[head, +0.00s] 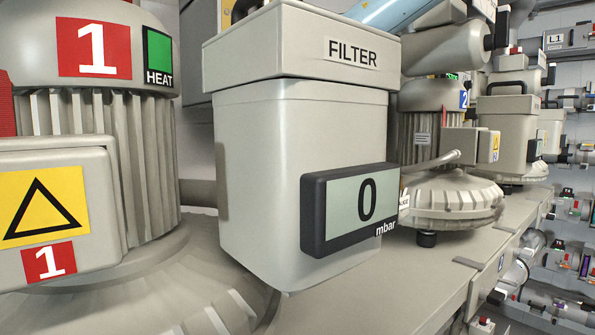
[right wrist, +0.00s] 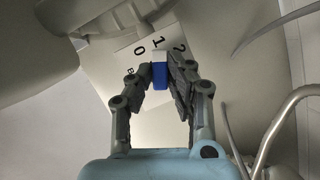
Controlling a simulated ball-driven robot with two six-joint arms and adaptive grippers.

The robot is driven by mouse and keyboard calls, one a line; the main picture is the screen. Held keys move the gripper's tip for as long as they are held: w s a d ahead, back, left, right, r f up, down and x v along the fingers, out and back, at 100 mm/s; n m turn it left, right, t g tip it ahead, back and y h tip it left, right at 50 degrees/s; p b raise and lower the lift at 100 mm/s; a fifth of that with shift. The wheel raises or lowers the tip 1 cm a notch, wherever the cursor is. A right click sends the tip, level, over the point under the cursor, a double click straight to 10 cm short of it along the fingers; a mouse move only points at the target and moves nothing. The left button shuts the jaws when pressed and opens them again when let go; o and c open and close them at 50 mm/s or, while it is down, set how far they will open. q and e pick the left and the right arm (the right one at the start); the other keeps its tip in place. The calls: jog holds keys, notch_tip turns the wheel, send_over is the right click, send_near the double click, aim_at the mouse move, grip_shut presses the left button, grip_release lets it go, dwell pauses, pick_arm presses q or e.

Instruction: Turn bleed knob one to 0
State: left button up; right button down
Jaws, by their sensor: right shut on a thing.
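In the right wrist view, my right gripper (right wrist: 161,70) is shut on a small blue knob (right wrist: 160,77). The knob stands in front of a white dial plate (right wrist: 128,62) marked 0, 1 and 2, with part of a word starting with B. The knob's pale end lies just below the 1, with the 0 to its left and the 2 to its right. The fingers hide the knob's sides and part of the plate. In the head view, neither gripper nor the knob shows.
In the head view, blower 1 (head: 105,130) stands at left. A FILTER box (head: 295,130) with a display (head: 350,208) reading 0 mbar stands in the middle. Blower 2 (head: 450,200) is behind at right. In the wrist view, a curved grey tube (right wrist: 275,125) runs right of the gripper.

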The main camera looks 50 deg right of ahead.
jog(key=shift+a, duration=0.1)
jog(key=c, duration=1.6)
grip_release()
jog(key=shift+a, duration=0.1)
jog(key=o, duration=0.3)
jog(key=shift+w+a, duration=0.25)
jog(key=shift+w, duration=0.05)
jog(key=shift+s+d+r, duration=0.15)
jog(key=shift+s+d, duration=0.05)
jog(key=shift+d, duration=0.1)
jog(key=v, duration=1.1)
jog(key=shift+w+a+r, duration=0.1)
jog(key=shift+r, duration=0.2)
